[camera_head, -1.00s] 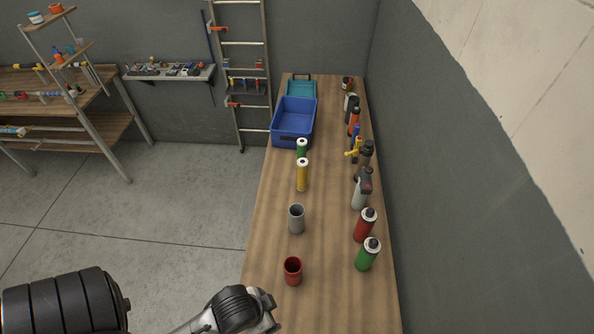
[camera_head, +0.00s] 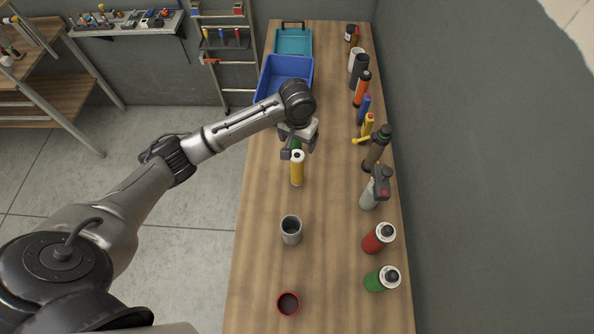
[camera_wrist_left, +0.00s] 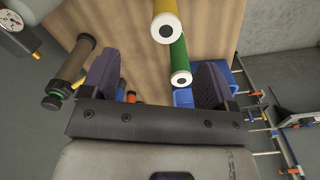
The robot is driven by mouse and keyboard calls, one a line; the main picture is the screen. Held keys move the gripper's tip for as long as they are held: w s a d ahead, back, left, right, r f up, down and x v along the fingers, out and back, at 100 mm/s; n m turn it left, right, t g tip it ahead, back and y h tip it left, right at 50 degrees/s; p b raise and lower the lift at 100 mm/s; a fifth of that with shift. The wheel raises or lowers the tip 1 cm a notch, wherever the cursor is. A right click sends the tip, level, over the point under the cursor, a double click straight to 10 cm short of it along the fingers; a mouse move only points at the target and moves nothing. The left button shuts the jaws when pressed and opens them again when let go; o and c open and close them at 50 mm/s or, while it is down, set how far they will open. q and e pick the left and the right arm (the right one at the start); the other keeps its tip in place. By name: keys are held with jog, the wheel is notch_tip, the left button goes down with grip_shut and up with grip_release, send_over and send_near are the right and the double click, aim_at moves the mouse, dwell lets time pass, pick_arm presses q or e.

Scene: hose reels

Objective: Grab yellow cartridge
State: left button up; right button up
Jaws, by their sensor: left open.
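The yellow cartridge (camera_head: 297,172) with a white top stands upright on the wooden bench, in front of the green cartridge (camera_head: 296,143). My left gripper (camera_head: 299,150) is open and empty above and just behind the yellow cartridge, and partly hides the green one. In the left wrist view the yellow cartridge (camera_wrist_left: 165,12) is cut by the top edge, beyond the fingertips. The green cartridge (camera_wrist_left: 179,60) shows between the two dark fingers (camera_wrist_left: 157,64), nearer the right one. I cannot tell whether a finger touches either cartridge. My right gripper is not in view.
A blue crate (camera_head: 262,83) and a teal case (camera_head: 292,40) stand at the bench's far end. A grey cup (camera_head: 291,230) and a red cup (camera_head: 288,304) stand nearer. Several bottles and tools, including a red can (camera_head: 376,238), line the right side by the wall.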

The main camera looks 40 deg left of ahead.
aim_at(297, 155)
pick_arm(q)
jog(key=shift+n, duration=0.4)
jog(key=f, duration=0.2)
jog(key=a+f, duration=0.1)
jog(key=f, duration=0.1)
jog(key=w+f, duration=0.1)
jog(key=f, duration=0.2)
jog(key=shift+a, duration=0.35)
jog(key=shift+w+d+f+p, duration=0.1)
jog(key=shift+f+p, duration=0.15)
jog(key=shift+f, duration=1.15)
jog(key=shift+w+f+p, duration=0.1)
jog(key=shift+f+p, duration=0.1)
jog(key=shift+f, duration=1.2)
jog(key=shift+c, duration=0.2)
jog(key=c, duration=1.3)
jog(key=shift+r, duration=0.15)
